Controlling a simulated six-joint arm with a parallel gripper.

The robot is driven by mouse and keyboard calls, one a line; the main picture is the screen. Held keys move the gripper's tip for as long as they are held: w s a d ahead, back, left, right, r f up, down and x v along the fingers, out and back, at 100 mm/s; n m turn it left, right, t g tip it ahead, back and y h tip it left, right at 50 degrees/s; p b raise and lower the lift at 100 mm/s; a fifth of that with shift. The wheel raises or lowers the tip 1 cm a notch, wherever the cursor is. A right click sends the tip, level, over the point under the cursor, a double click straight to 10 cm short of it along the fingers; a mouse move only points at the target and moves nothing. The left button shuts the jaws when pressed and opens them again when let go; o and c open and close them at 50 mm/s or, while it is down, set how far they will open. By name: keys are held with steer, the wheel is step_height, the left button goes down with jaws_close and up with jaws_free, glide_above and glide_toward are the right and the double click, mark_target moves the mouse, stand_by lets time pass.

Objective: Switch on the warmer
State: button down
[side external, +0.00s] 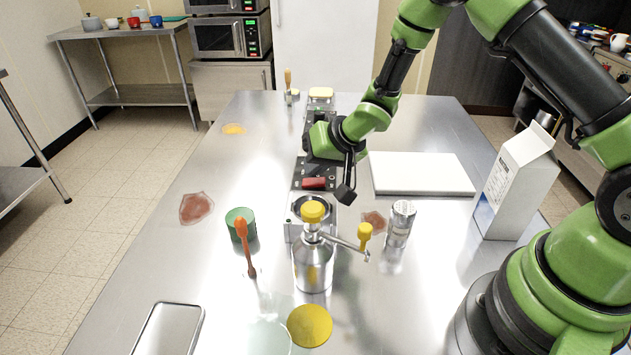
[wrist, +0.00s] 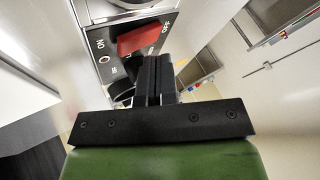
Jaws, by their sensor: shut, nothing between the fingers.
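The warmer (side external: 293,232) is a metal unit with a round top and a dark control panel (side external: 302,184), standing mid-table. A red rocker switch (side external: 314,183) sits on this panel. In the wrist view the red switch (wrist: 138,38) lies between the printed words ON at left and OFF at right. Which side is pressed in is hard to tell. My gripper (side external: 346,193) is shut and empty, just right of the panel in the side view. In the wrist view its fingertips (wrist: 155,62) overlap the panel just below the switch; contact cannot be told.
A metal canister with yellow knobs (side external: 312,270) stands in front of the warmer. A spice shaker (side external: 400,225), white board (side external: 422,174) and carton (side external: 515,185) are to the right.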

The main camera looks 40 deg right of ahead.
mark_target(313, 181)
steer(key=shift+f, duration=0.1)
stand_by(0.7)
steer(key=shift+f, duration=0.3)
steer(key=shift+d+f, duration=0.1)
steer(key=shift+f, duration=0.45)
stand_by(1.1)
steer(key=shift+s+r, duration=0.1)
steer(key=shift+r, duration=0.05)
steer(key=shift+s+r, duration=0.1)
steer(key=shift+r, duration=0.4)
steer(key=shift+w+a+r, duration=0.15)
steer(key=shift+a+r, duration=0.05)
steer(key=shift+r, duration=1.05)
steer(key=shift+w+a+r, duration=0.1)
steer(key=shift+a+r, duration=0.05)
steer(key=shift+r, duration=1.05)
